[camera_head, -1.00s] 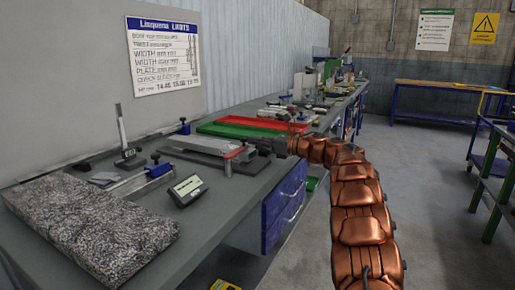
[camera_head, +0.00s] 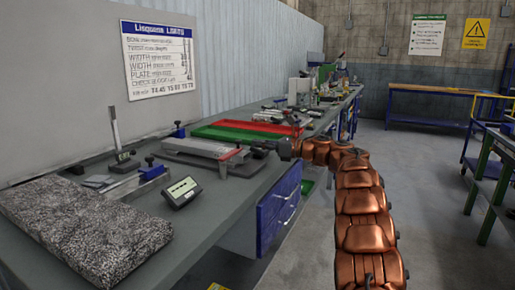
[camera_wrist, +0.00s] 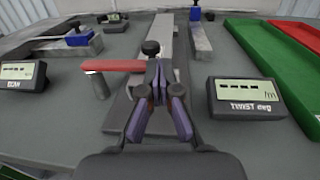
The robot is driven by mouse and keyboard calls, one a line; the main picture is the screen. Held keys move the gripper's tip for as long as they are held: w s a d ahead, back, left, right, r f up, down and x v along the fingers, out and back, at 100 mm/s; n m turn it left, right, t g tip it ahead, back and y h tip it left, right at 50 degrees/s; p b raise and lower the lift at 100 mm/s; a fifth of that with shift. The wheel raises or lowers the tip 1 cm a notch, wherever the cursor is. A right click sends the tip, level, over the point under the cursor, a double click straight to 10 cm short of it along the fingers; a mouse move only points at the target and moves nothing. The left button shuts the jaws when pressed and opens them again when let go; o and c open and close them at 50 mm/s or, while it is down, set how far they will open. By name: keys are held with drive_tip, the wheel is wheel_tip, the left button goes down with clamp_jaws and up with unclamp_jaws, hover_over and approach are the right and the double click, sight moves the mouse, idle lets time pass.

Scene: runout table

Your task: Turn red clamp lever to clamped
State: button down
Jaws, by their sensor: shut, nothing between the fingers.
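The red clamp lever (camera_wrist: 115,66) shows in the wrist view, lying across the grey fixture (camera_wrist: 118,110) to the left of my gripper (camera_wrist: 160,75). Its left end sits over a short metal post (camera_wrist: 99,87). Its right end reaches the fingers; whether they touch it I cannot tell. The fingers are shut with nothing between them, next to a black knob (camera_wrist: 151,47) on the fixture. In the head view the lever (camera_head: 231,154) is a small red strip just left of my gripper (camera_head: 262,149), over the fixture's front end.
A "TWIST deg" display (camera_wrist: 243,99) stands close right of the gripper, and a "BEAM" display (camera_wrist: 22,75) stands left. Green (camera_wrist: 268,63) and red (camera_wrist: 300,36) trays lie right of the fixture. A speckled stone slab (camera_head: 85,228) lies on the near bench.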

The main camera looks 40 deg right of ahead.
drive_tip(key=d+v, duration=0.1)
drive_tip(key=v, duration=0.9)
drive_tip(key=shift+d, duration=0.2)
drive_tip(key=shift+w, duration=0.1)
